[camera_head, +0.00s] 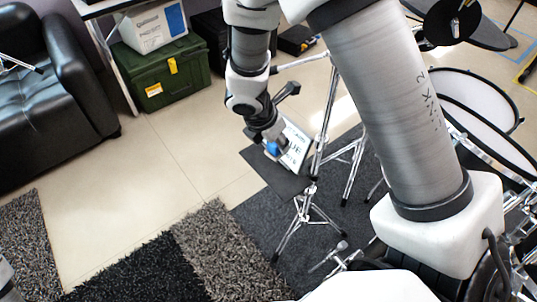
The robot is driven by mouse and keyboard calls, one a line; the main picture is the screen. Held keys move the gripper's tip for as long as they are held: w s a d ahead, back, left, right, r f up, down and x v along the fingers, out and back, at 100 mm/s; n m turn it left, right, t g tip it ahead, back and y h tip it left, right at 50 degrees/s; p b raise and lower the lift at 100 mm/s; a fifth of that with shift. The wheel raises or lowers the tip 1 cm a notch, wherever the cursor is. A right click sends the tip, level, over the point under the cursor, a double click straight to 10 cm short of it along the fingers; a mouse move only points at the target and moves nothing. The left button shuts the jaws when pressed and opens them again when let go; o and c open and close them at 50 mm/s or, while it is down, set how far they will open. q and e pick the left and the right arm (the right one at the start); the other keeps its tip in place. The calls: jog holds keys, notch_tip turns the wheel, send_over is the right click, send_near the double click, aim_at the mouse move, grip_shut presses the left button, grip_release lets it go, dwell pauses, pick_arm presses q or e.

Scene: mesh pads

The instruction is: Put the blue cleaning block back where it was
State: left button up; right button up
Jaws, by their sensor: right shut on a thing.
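The blue cleaning block (273,149) is small and shows at the tip of my right gripper (271,143). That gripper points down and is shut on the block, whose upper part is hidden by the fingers. Below it a dark grey pad (268,177) lies on the floor. I cannot tell whether the block touches anything beneath it. A white board with dark lettering (295,148) is just right of the block. My left gripper is not in view.
Chrome drum stands (309,203) rise close right of the gripper, with drums (475,97) further right. Shaggy rugs (218,247) lie in front. A black sofa (50,90) and green case (163,75) stand back left. Tiled floor (160,180) left of the pad is clear.

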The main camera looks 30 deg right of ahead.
jog(key=s+a+f+m+b, duration=0.1)
jog(key=s+f+b, duration=0.25)
jog(key=f, duration=0.55)
jog(key=s+f+b, duration=0.2)
jog(key=f+b, duration=0.3)
jog(key=f, duration=0.3)
jog(key=shift+g, duration=0.3)
jog(key=w+d, duration=0.1)
jog(key=w, duration=0.4)
jog(key=w+d+f, duration=0.1)
jog(key=w+d, duration=0.1)
jog(key=w, duration=0.3)
jog(key=w+d+p, duration=0.1)
jog(key=w+d, duration=0.1)
jog(key=w, duration=0.3)
jog(key=shift+f, duration=0.3)
notch_tip(320, 180, down, 4)
jog(key=shift+w+r+b, duration=0.1)
jog(key=shift+r+b, duration=0.15)
jog(key=shift+b, duration=0.7)
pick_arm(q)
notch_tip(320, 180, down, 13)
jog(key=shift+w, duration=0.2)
pick_arm(e)
jog(key=shift+f, duration=0.1)
jog(key=o, duration=1.1)
